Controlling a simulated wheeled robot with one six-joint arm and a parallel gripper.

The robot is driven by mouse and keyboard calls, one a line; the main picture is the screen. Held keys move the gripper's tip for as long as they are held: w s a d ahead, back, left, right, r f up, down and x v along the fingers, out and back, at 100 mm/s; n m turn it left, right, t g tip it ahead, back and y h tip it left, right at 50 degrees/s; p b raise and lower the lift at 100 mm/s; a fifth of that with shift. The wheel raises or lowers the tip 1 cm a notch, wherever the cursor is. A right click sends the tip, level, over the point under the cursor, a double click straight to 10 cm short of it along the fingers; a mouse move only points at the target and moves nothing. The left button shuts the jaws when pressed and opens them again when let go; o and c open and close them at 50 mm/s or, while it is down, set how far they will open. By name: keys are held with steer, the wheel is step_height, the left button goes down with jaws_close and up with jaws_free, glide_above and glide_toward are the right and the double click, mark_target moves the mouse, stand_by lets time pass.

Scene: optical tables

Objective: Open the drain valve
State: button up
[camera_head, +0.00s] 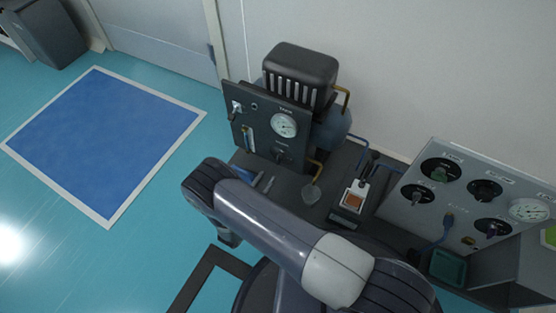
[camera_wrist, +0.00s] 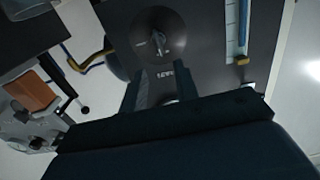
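In the wrist view a round black valve dial (camera_wrist: 157,36) with a small pointed handle sits on the dark panel (camera_wrist: 208,22), just beyond my fingertips. A small white label beside it is too blurred to read surely; I take this dial for the drain valve. My gripper (camera_wrist: 158,84) is open, its two fingers apart with the label between them and nothing held. The handle lies ahead of the fingers, not between them. In the head view the panel (camera_head: 267,135) stands upright with a white gauge (camera_head: 284,125).
A sight tube (camera_wrist: 241,25) with a brass end runs beside the dial. A brass pipe (camera_head: 318,170) bends over a clear cup (camera_head: 311,194). An orange-topped block (camera_head: 355,199) and a grey control panel (camera_head: 464,205) with several knobs stand to the right. Open floor lies left.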

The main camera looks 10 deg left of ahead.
mark_target(279, 160)
steer(key=b+x, duration=0.2)
steer(key=x, duration=0.6)
steer(key=shift+w, duration=0.2)
steer(key=shift+d, duration=0.1)
steer(key=shift+c, duration=0.3)
jaws_close()
